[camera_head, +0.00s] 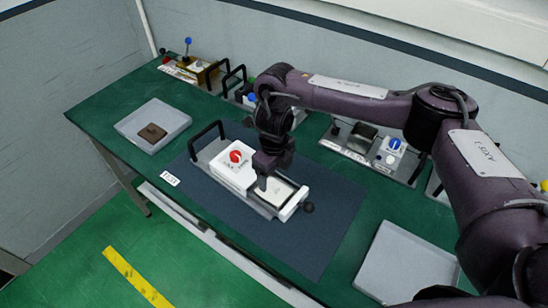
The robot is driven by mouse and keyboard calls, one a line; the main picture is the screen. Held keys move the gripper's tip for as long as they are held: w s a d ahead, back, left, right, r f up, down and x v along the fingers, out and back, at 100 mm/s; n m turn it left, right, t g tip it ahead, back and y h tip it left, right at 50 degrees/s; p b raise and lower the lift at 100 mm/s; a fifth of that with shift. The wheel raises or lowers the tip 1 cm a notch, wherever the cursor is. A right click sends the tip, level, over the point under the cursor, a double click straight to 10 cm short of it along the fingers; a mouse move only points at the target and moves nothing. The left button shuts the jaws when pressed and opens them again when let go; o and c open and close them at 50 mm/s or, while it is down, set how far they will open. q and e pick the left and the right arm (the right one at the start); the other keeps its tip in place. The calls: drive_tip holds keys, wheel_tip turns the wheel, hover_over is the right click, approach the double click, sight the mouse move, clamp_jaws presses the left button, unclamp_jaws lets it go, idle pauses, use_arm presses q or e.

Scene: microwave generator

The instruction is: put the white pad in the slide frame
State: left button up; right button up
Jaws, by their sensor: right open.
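The slide frame (293,207) is part of a white and grey device on the dark blue mat, with a black knob at its right end. A pale, flat pad, which looks like the white pad (284,190), lies in the frame area; whether it is fully seated cannot be told. My right gripper (262,186) points down at the left edge of this pad, just right of the white housing with the red button (237,157). It is open. Its fingertips are small and partly hidden, so contact with the pad cannot be told. My left gripper is out of view.
A grey tray (128,128) with a brown block (152,132) stands at left. An empty grey tray (405,262) stands at right front. A black handle (207,137) rises behind the device. Other fixtures (375,150) line the back. The mat's front part (290,250) is clear.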

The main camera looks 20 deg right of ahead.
sight(274, 186)
wheel_tip(274, 186, up, 6)
drive_tip(key=shift+f, duration=0.1)
idle(0.7)
